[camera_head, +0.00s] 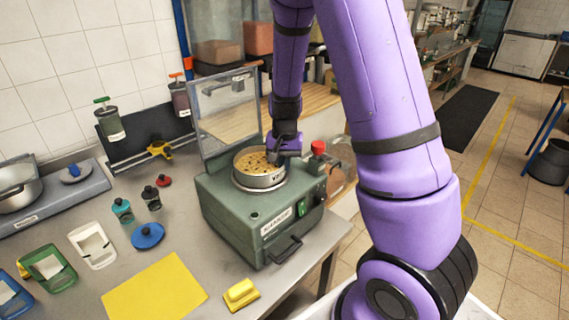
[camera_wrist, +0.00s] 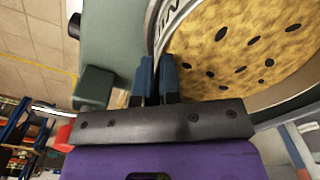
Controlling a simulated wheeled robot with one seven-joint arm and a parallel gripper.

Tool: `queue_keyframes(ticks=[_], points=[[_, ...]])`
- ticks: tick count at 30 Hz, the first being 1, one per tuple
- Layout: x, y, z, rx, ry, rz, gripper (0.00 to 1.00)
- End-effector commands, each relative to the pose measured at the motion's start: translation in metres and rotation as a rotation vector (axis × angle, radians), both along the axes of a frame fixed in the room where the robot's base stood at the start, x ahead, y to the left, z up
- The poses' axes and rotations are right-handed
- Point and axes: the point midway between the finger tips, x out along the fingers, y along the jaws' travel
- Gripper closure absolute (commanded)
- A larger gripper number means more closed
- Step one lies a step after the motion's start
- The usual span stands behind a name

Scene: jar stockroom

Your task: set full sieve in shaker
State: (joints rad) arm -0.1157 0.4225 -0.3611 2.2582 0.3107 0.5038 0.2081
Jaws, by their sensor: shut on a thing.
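The full sieve (camera_head: 258,166) is a round metal pan with yellow-brown, dark-flecked contents. It sits in or just over the round seat on top of the green shaker (camera_head: 238,217); I cannot tell whether it is fully down. The shaker's clear lid (camera_head: 227,110) stands open behind it. My gripper (camera_head: 273,153) is at the sieve's right rear rim. In the wrist view my gripper's blue fingers (camera_wrist: 155,78) are shut on the rim of the sieve (camera_wrist: 235,50), and its speckled contents fill the upper right.
A red knob (camera_head: 318,147) stands on the shaker's right side. On the grey bench lie a yellow mat (camera_head: 155,290), a yellow block (camera_head: 241,294), a blue lid (camera_head: 148,236) and small jars (camera_head: 122,210). A scale with a pot (camera_head: 18,185) is at far left.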

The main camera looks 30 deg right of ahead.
Motion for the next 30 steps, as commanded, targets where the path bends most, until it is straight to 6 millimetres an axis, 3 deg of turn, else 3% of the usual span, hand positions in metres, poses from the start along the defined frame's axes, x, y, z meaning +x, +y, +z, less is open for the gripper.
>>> queue_keyframes(ticks=[30], points=[[0.000, -0.001, -0.010, 0.000, 0.000, -0.001, 1.00]])
